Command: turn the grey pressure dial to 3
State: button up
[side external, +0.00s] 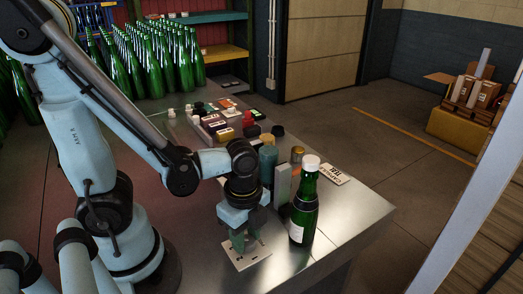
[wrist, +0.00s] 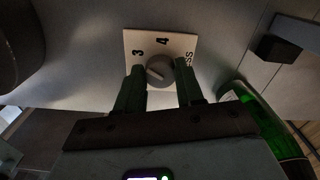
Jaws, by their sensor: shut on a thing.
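The grey pressure dial (wrist: 160,70) sits on a white plate (wrist: 183,42) marked 3, 4 and part of a word. A pale line on the dial's face slants toward its left side, on the side of the 3; I cannot tell whether it meets the numeral exactly. My gripper (wrist: 160,84) points down at the dial with one green finger on each side, shut on it. In the side view my gripper (side external: 243,240) is low over the plate (side external: 252,258), and its fingers hide the dial.
A green bottle (side external: 304,215) with a white cap stands close to the right of my gripper; it also shows in the wrist view (wrist: 262,125). A grey upright block (side external: 283,185) and small jars stand just behind. The metal table (side external: 345,220) is clear at the front right.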

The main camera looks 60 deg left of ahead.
aim_at(248, 237)
jog(key=shift+w, duration=0.1)
jog(key=o, duration=1.1)
jog(key=shift+c, duration=0.2)
jog(key=shift+r, duration=0.1)
notch_tip(248, 237, up, 12)
dwell(0.4)
jog(key=w+a+n+t, duration=0.4)
jog(key=w+n+t, duration=0.3)
jog(key=n, duration=0.8)
jog(key=shift+w+a+r, duration=0.15)
jog(key=shift+w, duration=0.05)
